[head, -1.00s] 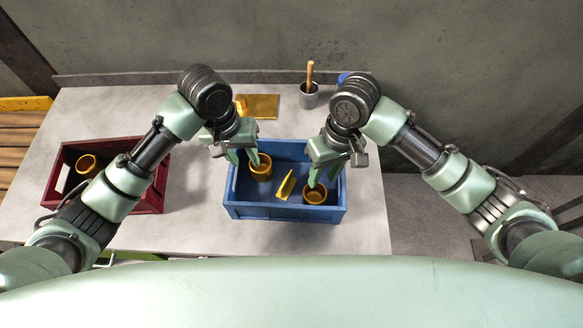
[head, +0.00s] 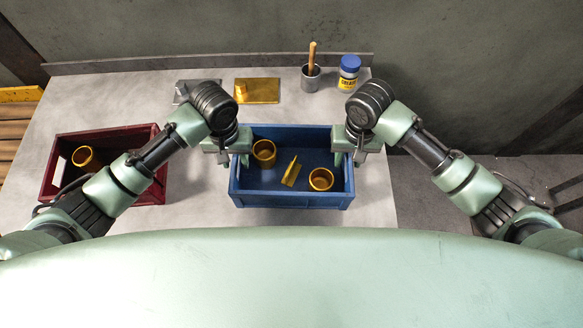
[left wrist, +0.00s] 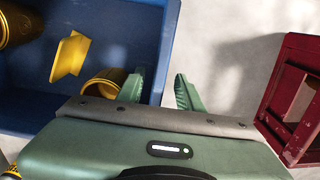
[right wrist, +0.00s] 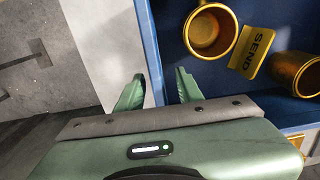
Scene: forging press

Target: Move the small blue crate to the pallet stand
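The blue crate (head: 290,208) stands on the grey table and holds two gold cups and a gold "SEND" sign (right wrist: 258,52). My left gripper (head: 233,157) is at the crate's left wall. In the left wrist view its fingers (left wrist: 160,92) are apart, one on each side of that wall. My right gripper (head: 349,157) is at the right wall. In the right wrist view its fingers (right wrist: 158,92) are also apart, with the wall between them. A slatted wooden surface with a yellow edge (head: 20,94), perhaps the pallet stand, shows partly at the far left.
A red crate (head: 150,188) with a gold cup stands left of the blue crate. Behind stand a gold plate (head: 257,91), a grey pot with a wooden handle (head: 311,78) and a blue-lidded jar (head: 348,72). A low ledge and the wall close off the back.

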